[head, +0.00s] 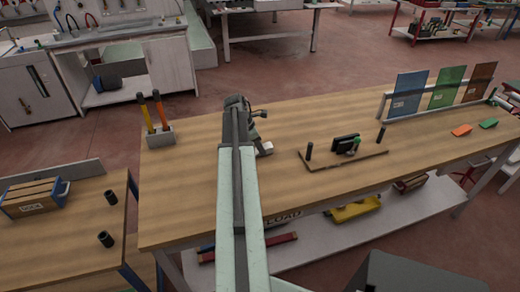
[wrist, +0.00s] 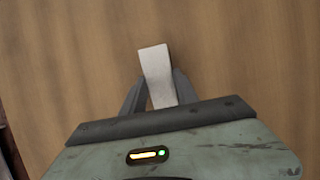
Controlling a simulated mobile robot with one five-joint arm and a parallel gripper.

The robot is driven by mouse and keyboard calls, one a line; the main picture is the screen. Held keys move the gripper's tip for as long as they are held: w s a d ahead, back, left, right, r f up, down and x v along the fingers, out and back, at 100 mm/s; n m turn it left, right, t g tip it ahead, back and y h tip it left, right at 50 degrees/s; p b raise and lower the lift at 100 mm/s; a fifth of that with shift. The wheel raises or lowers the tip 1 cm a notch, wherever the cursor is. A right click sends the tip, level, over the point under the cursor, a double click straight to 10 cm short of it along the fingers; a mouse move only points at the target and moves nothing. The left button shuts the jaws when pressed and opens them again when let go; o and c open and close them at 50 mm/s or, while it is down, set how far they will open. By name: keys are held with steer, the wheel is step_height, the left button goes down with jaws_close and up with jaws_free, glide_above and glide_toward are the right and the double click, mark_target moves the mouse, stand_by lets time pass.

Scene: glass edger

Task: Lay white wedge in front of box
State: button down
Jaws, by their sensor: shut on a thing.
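The white wedge (wrist: 155,65) is between the two dark fingers of my gripper (wrist: 160,88) in the wrist view, its far end sticking out past the fingertips. In the head view the wedge (head: 266,148) is a small white piece at the end of my arm, over the middle of the wooden bench (head: 200,190). I cannot tell whether it touches the bench top. A small grey box (head: 161,137) holding orange and yellow-handled tools stands to the left of my gripper at the bench's far left. A wooden crate-like box (head: 35,197) with a label sits on the left table.
Farther right are coloured panels (head: 445,90) in a rack, and an orange piece (head: 461,130) and a green piece (head: 488,123). The bench between the grey box and my arm is clear.

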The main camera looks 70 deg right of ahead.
steer(key=shift+f, duration=0.2)
steer(key=c, duration=0.9)
jaws_free()
steer(key=shift+c, duration=0.2)
steer(key=shift+r, duration=0.1)
steer(key=shift+r+p, duration=0.4)
steer(key=shift+r, duration=0.1)
steer(key=p+v, duration=1)
steer(key=v, duration=0.1)
steer(key=shift+r, duration=0.15)
